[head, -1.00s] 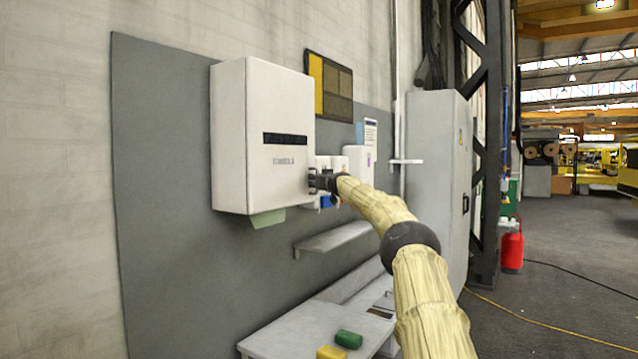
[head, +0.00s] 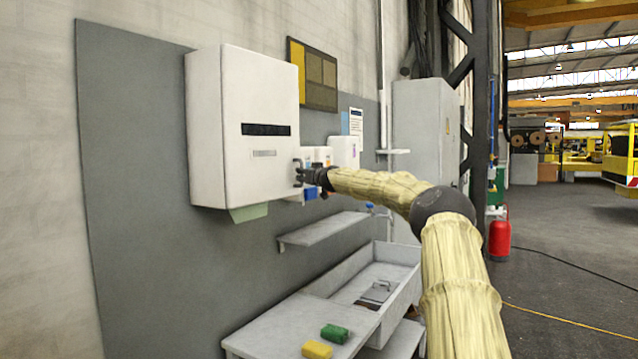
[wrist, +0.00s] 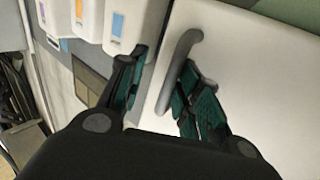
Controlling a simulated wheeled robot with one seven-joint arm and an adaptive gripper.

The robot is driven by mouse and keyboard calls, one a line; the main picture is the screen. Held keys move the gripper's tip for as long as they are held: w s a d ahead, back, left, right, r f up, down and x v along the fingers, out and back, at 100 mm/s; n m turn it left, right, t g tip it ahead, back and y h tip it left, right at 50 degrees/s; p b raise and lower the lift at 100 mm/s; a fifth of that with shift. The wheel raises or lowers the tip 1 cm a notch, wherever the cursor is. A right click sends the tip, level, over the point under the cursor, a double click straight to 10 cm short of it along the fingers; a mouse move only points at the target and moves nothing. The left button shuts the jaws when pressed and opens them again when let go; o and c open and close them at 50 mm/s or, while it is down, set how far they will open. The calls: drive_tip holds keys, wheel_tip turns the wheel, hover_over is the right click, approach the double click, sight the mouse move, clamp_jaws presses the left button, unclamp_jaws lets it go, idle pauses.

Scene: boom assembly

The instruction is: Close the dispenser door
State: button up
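The white dispenser (head: 255,90) hangs on the grey wall panel, with a dark slot in its front door and green paper showing below. In the head view the door looks flush with the body; a small gap cannot be ruled out. My gripper (head: 303,176) is at the door's lower right edge. In the wrist view, the grey curved door handle (wrist: 176,66) stands out from the white door face (wrist: 260,75). My gripper (wrist: 163,60) is open there, with one finger on each side of the handle. I cannot tell whether either finger touches it.
Smaller white dispensers (head: 343,152) hang right of the gripper, close to the left finger in the wrist view. Below are a narrow shelf (head: 325,230) and a bench (head: 290,335) with a green block (head: 335,333) and a yellow block (head: 317,349). Open floor lies right.

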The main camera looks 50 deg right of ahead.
drive_tip(key=w+a+r+v, duration=0.1)
drive_tip(key=v, duration=0.8)
drive_tip(key=shift+a, duration=0.35)
idle(0.3)
drive_tip(key=shift+d+f, duration=0.15)
drive_tip(key=shift+d, duration=0.2)
idle(0.4)
